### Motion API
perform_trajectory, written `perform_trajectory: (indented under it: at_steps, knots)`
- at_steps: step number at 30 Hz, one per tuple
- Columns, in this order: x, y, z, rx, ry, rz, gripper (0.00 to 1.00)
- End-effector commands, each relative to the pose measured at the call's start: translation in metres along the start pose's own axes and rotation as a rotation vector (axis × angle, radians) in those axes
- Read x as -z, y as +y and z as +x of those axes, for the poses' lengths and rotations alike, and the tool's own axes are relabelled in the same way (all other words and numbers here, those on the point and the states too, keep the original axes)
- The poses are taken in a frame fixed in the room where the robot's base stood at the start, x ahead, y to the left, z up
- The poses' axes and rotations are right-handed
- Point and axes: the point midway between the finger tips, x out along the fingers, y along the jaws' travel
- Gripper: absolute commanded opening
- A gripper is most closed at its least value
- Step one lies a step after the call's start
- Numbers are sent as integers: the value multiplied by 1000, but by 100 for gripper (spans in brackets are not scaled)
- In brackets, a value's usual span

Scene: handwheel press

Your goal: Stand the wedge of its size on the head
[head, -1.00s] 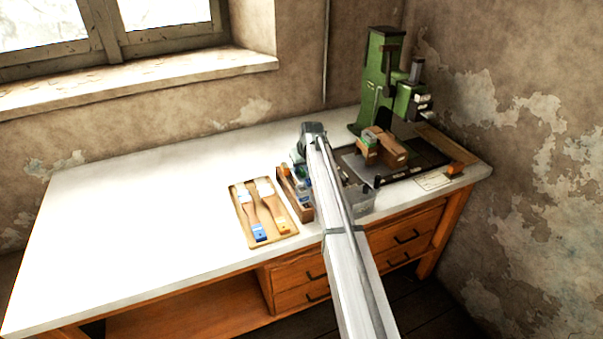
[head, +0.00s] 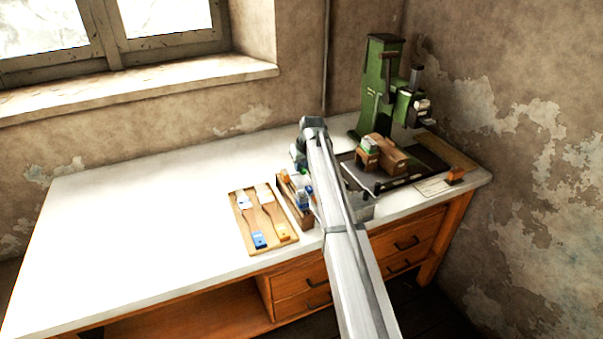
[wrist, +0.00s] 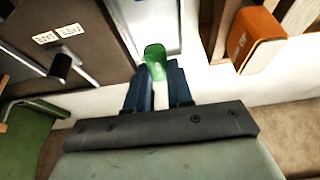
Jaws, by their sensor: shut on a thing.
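In the wrist view my gripper (wrist: 160,74) is shut on a small translucent green piece (wrist: 155,52), apparently a wedge. The piece sticks out past the blue fingertips; its size mark cannot be read. In the head view the fingers and the held piece are hidden by my own arm. The green handwheel press (head: 378,85) stands at the back right, to the right of my gripper. Brown blocks (head: 388,155) sit on its dark bed, one with a green top. I cannot tell which part is the head.
A wooden box (head: 304,219) of small coloured pieces stands beside my arm. Left of it is a wooden tray (head: 257,211) with two brush-like tools. An orange block (head: 456,174) stands at the right near a paper card (head: 432,187). The left of the bench is clear.

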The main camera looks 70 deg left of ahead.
Motion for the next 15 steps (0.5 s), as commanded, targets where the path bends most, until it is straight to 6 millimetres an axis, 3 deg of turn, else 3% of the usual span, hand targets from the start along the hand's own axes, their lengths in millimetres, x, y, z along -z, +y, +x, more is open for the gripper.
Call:
perform_trajectory:
  at_steps: [6,10,15]
  knots:
    - [14,0,-34,0,1,0,0]
    - [20,2,-47,-1,1,0,0]
    - [24,27,-60,-2,-1,3,0]
